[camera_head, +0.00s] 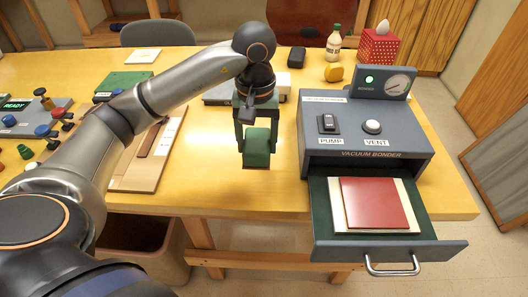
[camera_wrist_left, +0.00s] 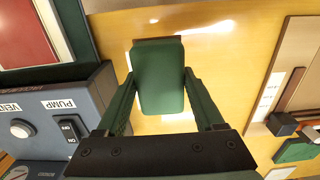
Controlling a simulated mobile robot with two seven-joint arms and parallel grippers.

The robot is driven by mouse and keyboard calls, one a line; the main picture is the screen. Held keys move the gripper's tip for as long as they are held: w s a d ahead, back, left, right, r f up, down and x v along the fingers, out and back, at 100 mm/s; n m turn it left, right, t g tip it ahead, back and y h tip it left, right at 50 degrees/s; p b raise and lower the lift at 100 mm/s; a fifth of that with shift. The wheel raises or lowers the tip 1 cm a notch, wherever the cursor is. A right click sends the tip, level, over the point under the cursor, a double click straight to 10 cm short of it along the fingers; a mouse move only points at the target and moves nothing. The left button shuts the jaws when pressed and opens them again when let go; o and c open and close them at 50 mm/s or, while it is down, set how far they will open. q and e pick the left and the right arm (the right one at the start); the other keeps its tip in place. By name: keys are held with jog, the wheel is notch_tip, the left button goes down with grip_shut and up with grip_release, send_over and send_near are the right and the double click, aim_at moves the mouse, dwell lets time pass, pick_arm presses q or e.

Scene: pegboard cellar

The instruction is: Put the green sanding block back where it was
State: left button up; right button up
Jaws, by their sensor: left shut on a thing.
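The green sanding block (camera_head: 257,147) is held between the fingers of my left gripper (camera_head: 258,140), over the yellow table left of the vacuum bonder. In the left wrist view the green block (camera_wrist_left: 160,78) sits between the two fingers (camera_wrist_left: 160,95), with a brown edge at its far end. I cannot tell how far it is above the table (camera_head: 225,185). My right gripper is not in view.
The vacuum bonder (camera_head: 365,140) stands on the right with its drawer (camera_head: 440,250) pulled out. The drawer holds a red square panel (camera_head: 375,203) on a pale sheet. A wooden board (camera_head: 128,177) lies left of the block. Bare table lies around the block.

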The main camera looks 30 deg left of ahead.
pick_arm(q)
jog(key=w+f, duration=0.1)
jog(key=w+a+f, duration=0.1)
jog(key=w+f, duration=0.1)
jog(key=w+a+f, duration=0.1)
jog(key=w+f, duration=0.1)
jog(key=shift+w+f, duration=0.1)
jog(key=shift+f, duration=0.05)
jog(key=shift+w+a+f, duration=0.15)
jog(key=shift+w+f, duration=0.35)
jog(key=shift+f, duration=0.2)
notch_tip(320, 180, down, 3)
jog(key=shift+p, duration=0.4)
